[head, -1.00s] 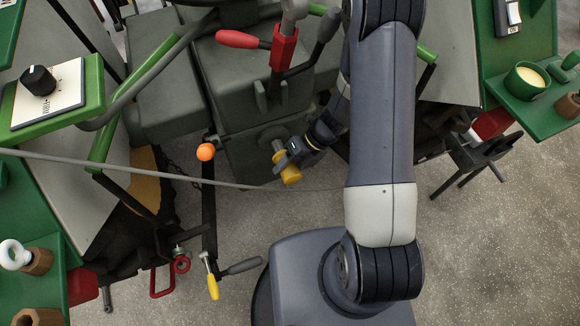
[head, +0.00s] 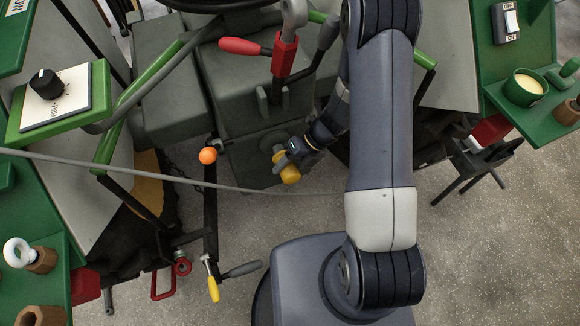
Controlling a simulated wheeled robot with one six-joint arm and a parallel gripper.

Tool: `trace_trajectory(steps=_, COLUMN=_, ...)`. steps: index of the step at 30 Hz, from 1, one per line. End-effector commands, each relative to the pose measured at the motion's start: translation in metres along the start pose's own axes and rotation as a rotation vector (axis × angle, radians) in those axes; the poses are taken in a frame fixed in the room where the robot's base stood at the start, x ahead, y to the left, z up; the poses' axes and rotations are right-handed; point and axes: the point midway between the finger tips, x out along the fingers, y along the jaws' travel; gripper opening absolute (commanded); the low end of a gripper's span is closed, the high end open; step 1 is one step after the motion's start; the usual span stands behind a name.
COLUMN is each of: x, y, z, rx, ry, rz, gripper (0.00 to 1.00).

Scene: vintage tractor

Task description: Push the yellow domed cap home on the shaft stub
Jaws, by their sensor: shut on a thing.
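The yellow domed cap (head: 290,175) is in the head view, left of my forearm and in front of the tractor's grey rear housing. My gripper (head: 286,165) is shut on the cap, and its fingers cover part of it. A round grey shaft stub (head: 271,142) shows on the housing, just above and left of the cap. The cap looks apart from the stub in the picture, but I cannot tell the depth between them.
A lever with an orange ball (head: 208,155) stands left of the gripper. A thin grey cable (head: 215,185) crosses below the cap. A red-handled lever (head: 285,50) rises above. Green side shelves (head: 545,95) flank the tractor.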

Motion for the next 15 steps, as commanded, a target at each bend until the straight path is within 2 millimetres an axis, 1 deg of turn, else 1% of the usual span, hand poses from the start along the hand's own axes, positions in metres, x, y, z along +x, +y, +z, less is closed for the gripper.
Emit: trace_trajectory(steps=15, x=0.001, y=-0.001, z=-0.022, rx=0.001, ry=0.004, rz=0.0, gripper=0.15)
